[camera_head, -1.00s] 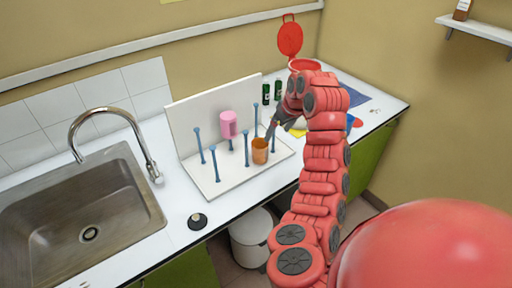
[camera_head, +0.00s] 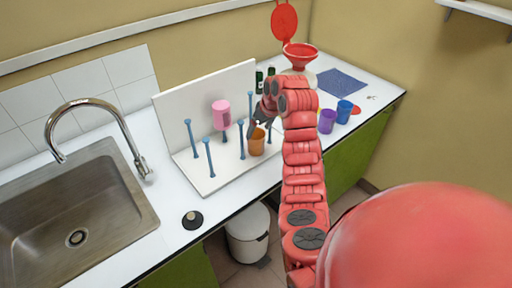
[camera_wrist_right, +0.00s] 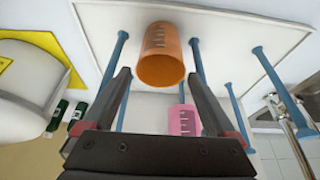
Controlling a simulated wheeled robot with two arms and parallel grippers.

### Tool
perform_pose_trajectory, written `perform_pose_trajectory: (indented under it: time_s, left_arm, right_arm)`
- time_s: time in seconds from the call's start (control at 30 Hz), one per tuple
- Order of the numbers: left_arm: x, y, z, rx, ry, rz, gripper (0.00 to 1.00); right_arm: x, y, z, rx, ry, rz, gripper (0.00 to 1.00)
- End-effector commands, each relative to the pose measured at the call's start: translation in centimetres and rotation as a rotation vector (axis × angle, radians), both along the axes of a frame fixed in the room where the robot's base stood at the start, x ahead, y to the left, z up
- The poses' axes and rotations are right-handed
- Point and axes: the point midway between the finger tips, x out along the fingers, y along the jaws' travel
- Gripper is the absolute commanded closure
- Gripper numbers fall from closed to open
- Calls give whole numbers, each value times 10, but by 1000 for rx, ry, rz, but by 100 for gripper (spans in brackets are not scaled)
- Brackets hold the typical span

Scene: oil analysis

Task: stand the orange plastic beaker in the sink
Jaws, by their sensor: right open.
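The orange plastic beaker (camera_head: 257,146) is at the front right of the white drying rack, among its blue pegs. In the right wrist view the beaker (camera_wrist_right: 160,58) shows its open mouth towards the camera. My right gripper (camera_head: 259,127) is beside and just above the beaker in the head view. In the right wrist view its two fingers (camera_wrist_right: 158,75) are spread, with the beaker in line between their tips and no clear contact. The metal sink (camera_head: 118,219) with its curved tap is at the left, and its basin is empty. My left gripper is not in view.
A pink beaker (camera_head: 221,114) is on a peg of the rack (camera_head: 207,182), behind the orange one. Purple (camera_head: 327,121) and blue (camera_head: 344,111) beakers stand at the right. Green bottles stand behind my right arm.

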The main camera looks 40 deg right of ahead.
Motion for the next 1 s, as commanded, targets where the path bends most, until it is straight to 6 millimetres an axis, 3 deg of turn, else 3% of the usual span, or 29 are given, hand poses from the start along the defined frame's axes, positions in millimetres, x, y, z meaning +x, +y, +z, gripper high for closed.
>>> perform_pose_trajectory:
  time_s: [0.43,0.73,0.97,1.0]
  left_arm:
    - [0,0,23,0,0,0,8]
    - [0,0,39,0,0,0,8]
    - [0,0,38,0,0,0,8]
    - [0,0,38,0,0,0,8]
  right_arm:
    - [15,3,-34,0,2,0,9]
    - [28,5,-69,3,2,-1,9]
    - [29,4,-72,-1,-2,0,9]
    - [29,4,-72,-1,-2,0,14]
